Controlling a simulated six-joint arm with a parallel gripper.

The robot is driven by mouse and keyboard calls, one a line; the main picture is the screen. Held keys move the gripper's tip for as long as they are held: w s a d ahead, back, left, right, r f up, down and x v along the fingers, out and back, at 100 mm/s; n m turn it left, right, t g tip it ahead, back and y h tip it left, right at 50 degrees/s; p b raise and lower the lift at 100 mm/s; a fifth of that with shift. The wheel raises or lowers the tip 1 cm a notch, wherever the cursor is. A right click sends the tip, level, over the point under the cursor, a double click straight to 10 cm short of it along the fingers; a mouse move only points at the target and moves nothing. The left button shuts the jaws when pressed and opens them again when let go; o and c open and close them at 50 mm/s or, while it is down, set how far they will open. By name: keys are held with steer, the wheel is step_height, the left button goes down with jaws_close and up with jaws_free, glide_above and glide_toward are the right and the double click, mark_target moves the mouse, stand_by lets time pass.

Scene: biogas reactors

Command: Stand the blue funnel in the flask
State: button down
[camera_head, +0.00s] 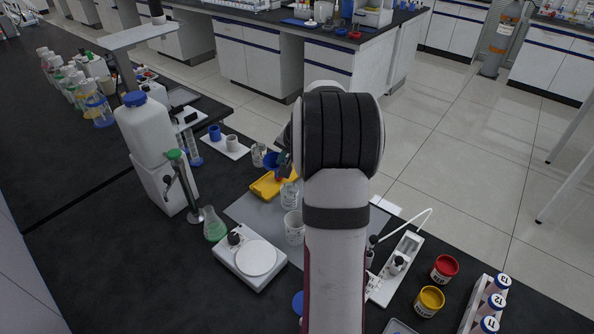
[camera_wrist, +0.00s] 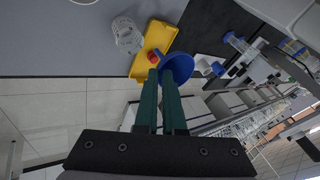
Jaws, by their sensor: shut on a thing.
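My gripper (camera_wrist: 165,80) has its two green fingers shut on the blue funnel (camera_wrist: 181,63), whose wide rim shows to the right in the wrist view. In the head view the funnel (camera_head: 283,172) is small and partly hidden by my arm, above or beside the yellow tray (camera_head: 266,187). A clear glass vessel (camera_head: 289,196) stands just in front of the tray; it also shows in the wrist view (camera_wrist: 127,36), apart from the funnel. A conical flask with green liquid (camera_head: 214,227) stands to the left. I cannot tell whether the funnel touches the tray.
A white beaker (camera_head: 294,229) and a white plate device (camera_head: 250,260) stand nearer. Red (camera_head: 445,267) and yellow (camera_head: 429,300) jars stand at right. A red object (camera_wrist: 153,57) is on the tray.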

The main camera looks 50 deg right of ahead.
steer(key=w+a+f+n+g+y, duration=0.1)
steer(key=w+a+n+y, duration=0.4)
steer(key=a, duration=1)
steer(key=shift+w+n, duration=0.9)
steer(key=shift+w, duration=1)
steer(key=shift+f, duration=0.1)
steer(key=shift+f, duration=0.2)
steer(key=shift+f, duration=0.35)
steer(key=shift+a+f, duration=0.1)
step_height(320, 180, down, 3)
steer(key=shift+w, duration=0.1)
